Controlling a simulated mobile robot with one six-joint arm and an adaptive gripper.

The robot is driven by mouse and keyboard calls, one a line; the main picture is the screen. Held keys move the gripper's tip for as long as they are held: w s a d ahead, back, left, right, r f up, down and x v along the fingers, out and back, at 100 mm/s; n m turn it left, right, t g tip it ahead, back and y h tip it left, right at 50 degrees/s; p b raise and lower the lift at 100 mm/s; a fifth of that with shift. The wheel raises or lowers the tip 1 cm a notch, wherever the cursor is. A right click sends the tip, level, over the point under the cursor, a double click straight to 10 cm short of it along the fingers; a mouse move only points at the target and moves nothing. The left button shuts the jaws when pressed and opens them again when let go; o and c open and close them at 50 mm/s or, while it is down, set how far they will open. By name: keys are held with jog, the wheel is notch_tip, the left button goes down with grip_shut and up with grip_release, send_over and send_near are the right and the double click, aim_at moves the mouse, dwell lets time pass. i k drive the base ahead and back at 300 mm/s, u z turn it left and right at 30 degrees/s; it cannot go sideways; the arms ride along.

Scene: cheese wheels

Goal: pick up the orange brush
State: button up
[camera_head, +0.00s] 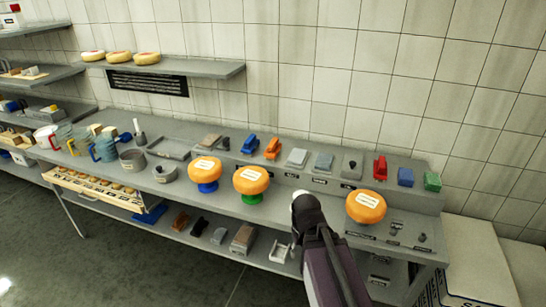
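The orange brush (272,148) appears to be the small orange item on the raised back ledge of the workbench. It lies just right of a similar blue item (249,144) and left of a pale block; a gap separates it from each. Nothing covers it. My dark arm (329,268) rises from the bottom edge to a rounded joint with a pale cap, in front of the bench and to the right of the brush. No gripper fingers can be made out.
Orange cheese wheels sit on a blue stand (207,187), a green stand (251,199) and at right (366,207), in front of the ledge. Grey, red, blue and green items line the ledge rightward. Pots and jugs stand left. A wall shelf (215,69) holds more wheels.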

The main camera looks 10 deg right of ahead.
aim_at(272, 151)
jog(key=k, duration=1.05)
jog(key=u, duration=0.5)
jog(key=i, duration=1.75)
jog(key=z, duration=0.55)
jog(key=i, duration=0.5)
jog(key=z, duration=0.25)
